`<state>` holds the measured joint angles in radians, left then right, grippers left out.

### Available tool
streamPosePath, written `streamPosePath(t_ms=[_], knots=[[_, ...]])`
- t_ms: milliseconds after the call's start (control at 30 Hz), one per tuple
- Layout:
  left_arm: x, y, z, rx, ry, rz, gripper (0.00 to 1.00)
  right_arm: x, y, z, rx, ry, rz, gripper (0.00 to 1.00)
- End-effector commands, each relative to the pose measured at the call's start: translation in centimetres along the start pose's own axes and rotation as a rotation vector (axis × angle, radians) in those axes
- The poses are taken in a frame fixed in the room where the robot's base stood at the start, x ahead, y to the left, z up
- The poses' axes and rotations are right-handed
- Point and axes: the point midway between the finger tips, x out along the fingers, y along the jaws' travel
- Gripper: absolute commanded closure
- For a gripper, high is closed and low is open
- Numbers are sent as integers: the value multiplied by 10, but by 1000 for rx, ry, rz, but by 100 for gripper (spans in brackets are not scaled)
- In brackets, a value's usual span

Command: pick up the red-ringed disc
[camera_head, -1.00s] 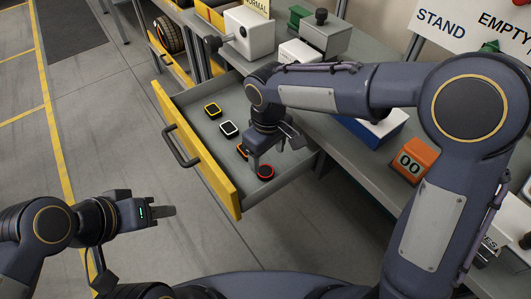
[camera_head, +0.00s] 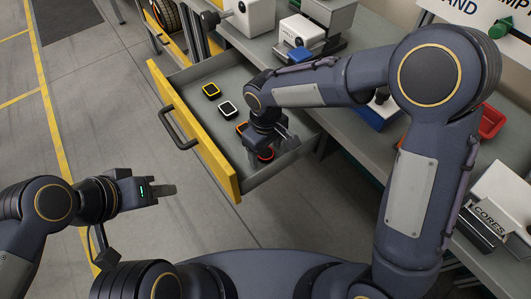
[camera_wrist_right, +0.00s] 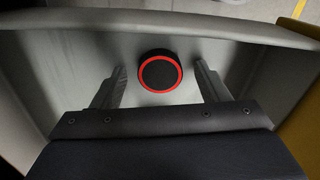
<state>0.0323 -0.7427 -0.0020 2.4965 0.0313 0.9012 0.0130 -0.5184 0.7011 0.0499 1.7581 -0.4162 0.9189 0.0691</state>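The red-ringed disc (camera_head: 266,154), black with a red rim, lies in the open drawer (camera_head: 290,158) near its right end. In the right wrist view the disc (camera_wrist_right: 160,71) sits between the two fingertips, with a gap on either side. My right gripper (camera_head: 263,158) is open above the disc and partly hides it in the head view; it also shows in the right wrist view (camera_wrist_right: 161,76). My left gripper (camera_head: 172,189) is over the floor to the left of the drawer, away from it. Its fingers overlap in this view, so its opening is unclear.
Yellow-ringed (camera_head: 211,90), white-ringed (camera_head: 227,108) and orange-ringed (camera_head: 242,128) discs lie in a row in the same drawer. The drawer walls stand close around my right gripper. A blue-and-white item (camera_head: 378,112) and a red bin (camera_head: 491,122) are on the bench.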

Motion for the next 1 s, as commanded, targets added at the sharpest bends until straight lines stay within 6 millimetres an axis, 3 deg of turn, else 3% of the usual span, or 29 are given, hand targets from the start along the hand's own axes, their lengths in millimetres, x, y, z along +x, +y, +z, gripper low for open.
streamPosePath(t_ms=[33, 367, 667, 1000], knots=[[0, 0, 0, 0, 0, 0, 64, 0, 0, 0, 0, 0, 0, 38], [0, 0, 0, 0, 0, 0, 64, 0, 0, 0, 0, 0, 0, 79], [-2, 1, -1, 0, 0, 0, 64, -9, 0, -1, 0, 3, 1, 80], [-11, 5, -6, 0, 0, 0, 64, -74, 0, -1, 0, 5, 1, 80]])
